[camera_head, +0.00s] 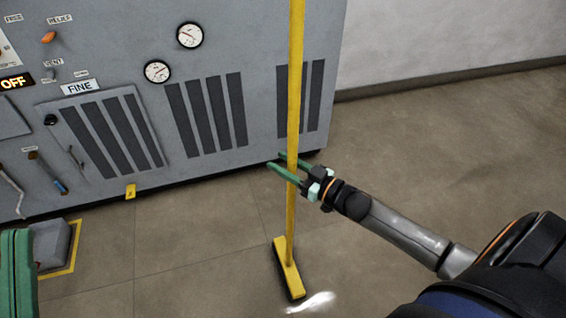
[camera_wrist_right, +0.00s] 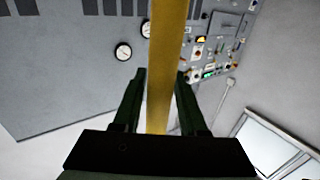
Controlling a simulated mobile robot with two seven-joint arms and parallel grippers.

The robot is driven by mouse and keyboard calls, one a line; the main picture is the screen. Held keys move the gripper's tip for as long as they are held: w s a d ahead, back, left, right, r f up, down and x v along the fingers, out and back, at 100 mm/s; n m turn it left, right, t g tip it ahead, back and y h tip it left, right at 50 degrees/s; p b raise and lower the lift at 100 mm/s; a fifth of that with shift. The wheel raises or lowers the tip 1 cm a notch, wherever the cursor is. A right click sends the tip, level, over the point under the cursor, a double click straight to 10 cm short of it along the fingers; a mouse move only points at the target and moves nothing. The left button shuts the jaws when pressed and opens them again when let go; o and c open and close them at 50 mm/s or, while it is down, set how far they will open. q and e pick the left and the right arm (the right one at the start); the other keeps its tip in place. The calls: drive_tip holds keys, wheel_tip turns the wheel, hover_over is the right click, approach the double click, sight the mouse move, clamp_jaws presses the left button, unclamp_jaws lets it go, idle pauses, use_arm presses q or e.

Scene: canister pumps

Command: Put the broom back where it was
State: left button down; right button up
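The broom (camera_head: 291,216) is yellow, with a long, nearly upright handle and its head low at the floor; whether the head touches the floor is unclear. The handle's top runs out of the head view. My right gripper (camera_head: 275,161) is shut on the lower handle, one green finger on each side. In the right wrist view the handle (camera_wrist_right: 162,100) runs between the fingers. My left gripper (camera_head: 18,272) shows only as a green part at the lower left edge, cut off by the frame, so its opening cannot be told.
A large grey machine (camera_head: 255,140) with gauges, vents and levers stands behind the broom. A grey pedal-like block (camera_head: 50,243) on a yellow-edged floor patch lies at left. The tiled floor (camera_head: 450,130) at right is clear up to the wall (camera_head: 450,35).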

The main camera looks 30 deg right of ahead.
drive_tip(key=shift+o, duration=1.1)
drive_tip(key=p+v, duration=0.3)
drive_tip(key=v, duration=0.9)
use_arm(q)
drive_tip(key=w+f+n+g+y, duration=0.2)
drive_tip(key=f+y, duration=0.1)
drive_tip(key=f, duration=0.3)
drive_tip(key=w+a+f+n+g+y, duration=0.1)
drive_tip(key=w+f+n+g+y, duration=0.1)
drive_tip(key=f, duration=0.5)
drive_tip(key=shift+w+a+n+y, duration=0.15)
drive_tip(key=shift+w+n+y, duration=0.65)
drive_tip(key=shift+y, duration=0.2)
use_arm(e)
drive_tip(key=a+r, duration=0.6)
drive_tip(key=a, duration=0.3)
drive_tip(key=s+a+r+n+t, duration=0.1)
drive_tip(key=a+r, duration=0.6)
drive_tip(key=a, duration=0.2)
drive_tip(key=shift+s+a+r+h, duration=0.25)
drive_tip(key=shift+s+a+h, duration=0.05)
